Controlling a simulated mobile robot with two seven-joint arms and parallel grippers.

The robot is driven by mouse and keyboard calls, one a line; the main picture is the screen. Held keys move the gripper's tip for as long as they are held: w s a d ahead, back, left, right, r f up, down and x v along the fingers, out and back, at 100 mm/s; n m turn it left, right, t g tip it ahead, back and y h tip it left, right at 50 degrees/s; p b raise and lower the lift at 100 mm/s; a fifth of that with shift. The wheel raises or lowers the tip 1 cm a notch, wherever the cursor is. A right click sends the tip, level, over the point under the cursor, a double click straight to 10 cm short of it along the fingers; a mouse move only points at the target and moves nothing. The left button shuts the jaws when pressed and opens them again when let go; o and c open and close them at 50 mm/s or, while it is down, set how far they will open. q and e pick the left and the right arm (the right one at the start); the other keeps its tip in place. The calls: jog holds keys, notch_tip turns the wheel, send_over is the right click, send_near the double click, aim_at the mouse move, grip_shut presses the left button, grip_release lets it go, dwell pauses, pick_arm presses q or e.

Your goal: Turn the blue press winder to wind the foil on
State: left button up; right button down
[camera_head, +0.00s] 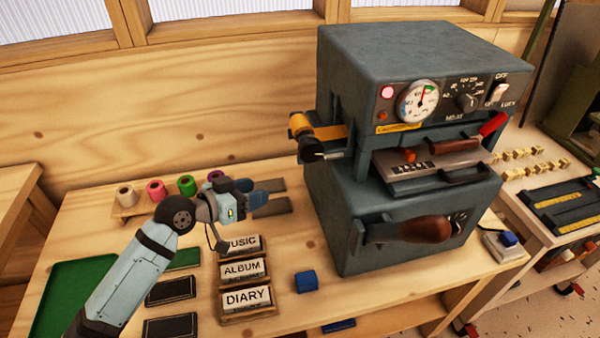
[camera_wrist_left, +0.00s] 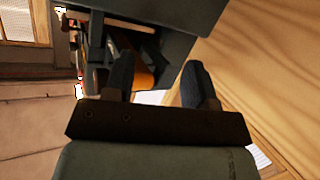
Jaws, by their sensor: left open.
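The blue-grey press (camera_head: 410,70) stands on the bench right of centre. On its left side sits a gold foil roll (camera_head: 327,131), with a dark winder knob or crank (camera_head: 311,146) at its near end. My left gripper (camera_head: 268,192) is open and empty, left of and below the winder, apart from it. In the left wrist view my two fingers (camera_wrist_left: 160,84) are spread, with the press (camera_wrist_left: 180,15) and the orange-gold foil (camera_wrist_left: 143,78) beyond them. The winder is not clearly made out there. My right gripper is not in view.
Coloured foil rolls (camera_head: 156,189) stand behind my left arm. Type holders (camera_head: 243,270) labelled MUSIC, ALBUM and DIARY lie in front of my gripper, near dark covers (camera_head: 170,290). A blue block (camera_head: 306,281) sits beside the press. A wooden-handled lever (camera_head: 410,230) sticks out in front.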

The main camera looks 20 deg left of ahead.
pick_arm(q)
notch_tip(320, 180, up, 5)
jog(key=w+m+h+b, duration=0.1)
jog(key=m+h+b, duration=0.2)
jog(key=h+b, duration=0.15)
jog(key=m+g+h+b, duration=0.3)
jog(key=m+b, duration=0.1)
send_near(303, 143)
jog(key=p+x, duration=0.1)
jog(key=x, duration=0.9)
jog(key=shift+d, duration=0.15)
jog(key=shift+w+d, duration=0.4)
jog(key=shift+d, duration=0.15)
